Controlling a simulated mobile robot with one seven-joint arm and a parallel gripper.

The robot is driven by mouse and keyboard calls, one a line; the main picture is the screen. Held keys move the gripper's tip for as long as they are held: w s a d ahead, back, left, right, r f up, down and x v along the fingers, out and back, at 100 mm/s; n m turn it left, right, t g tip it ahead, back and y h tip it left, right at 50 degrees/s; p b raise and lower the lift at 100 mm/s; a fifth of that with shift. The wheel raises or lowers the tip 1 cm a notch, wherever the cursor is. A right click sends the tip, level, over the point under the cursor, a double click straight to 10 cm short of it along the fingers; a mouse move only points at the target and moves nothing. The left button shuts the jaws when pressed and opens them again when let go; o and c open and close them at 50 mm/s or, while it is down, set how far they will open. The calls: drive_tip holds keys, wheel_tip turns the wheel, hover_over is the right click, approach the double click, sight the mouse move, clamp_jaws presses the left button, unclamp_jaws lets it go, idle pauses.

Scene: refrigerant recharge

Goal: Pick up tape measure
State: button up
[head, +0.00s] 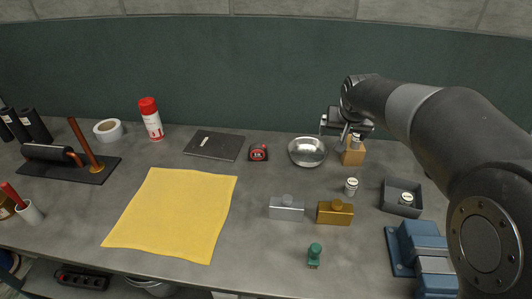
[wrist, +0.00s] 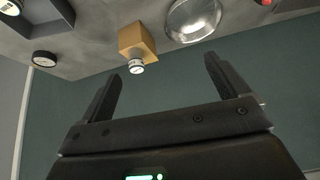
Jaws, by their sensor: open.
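The tape measure (head: 258,153) is small, red and black, and lies on the grey bench between a dark notebook and a metal bowl. In the wrist view a red bit of it (wrist: 266,3) shows at the top right edge. My gripper (head: 346,133) is above the back right of the bench, near a wooden block with a small capped vial, to the right of the tape measure and apart from it. In the wrist view my gripper (wrist: 160,85) has its two fingers spread wide with nothing held between them.
The metal bowl (head: 307,151) stands between the tape measure and the wooden block (head: 353,154). The notebook (head: 214,145) lies left of the tape measure. Silver (head: 287,209) and gold (head: 335,213) blocks stand in front. A yellow cloth (head: 172,215) covers the left middle.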

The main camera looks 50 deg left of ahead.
drive_tip(key=s+a+f+n, duration=0.1)
drive_tip(key=s+a+f, duration=0.15)
drive_tip(key=a, duration=0.25)
drive_tip(key=s+a+f, duration=0.2)
drive_tip(key=a+f, duration=0.1)
drive_tip(key=a, duration=0.2)
drive_tip(key=n+g+y, duration=0.1)
drive_tip(key=n, duration=0.1)
approach(258, 151)
drive_tip(key=x, duration=0.5)
drive_tip(key=shift+w+d+f, duration=0.1)
drive_tip(key=shift+d+f, duration=0.1)
drive_tip(key=shift+f, duration=0.2)
drive_tip(key=shift+a+x, duration=0.15)
drive_tip(key=shift+x, duration=1.35)
drive_tip(key=shift+a+x, duration=0.2)
drive_tip(key=shift+x, duration=1.3)
drive_tip(key=shift+r, duration=0.2)
drive_tip(key=shift+c, duration=0.2)
drive_tip(key=c, duration=1.2)
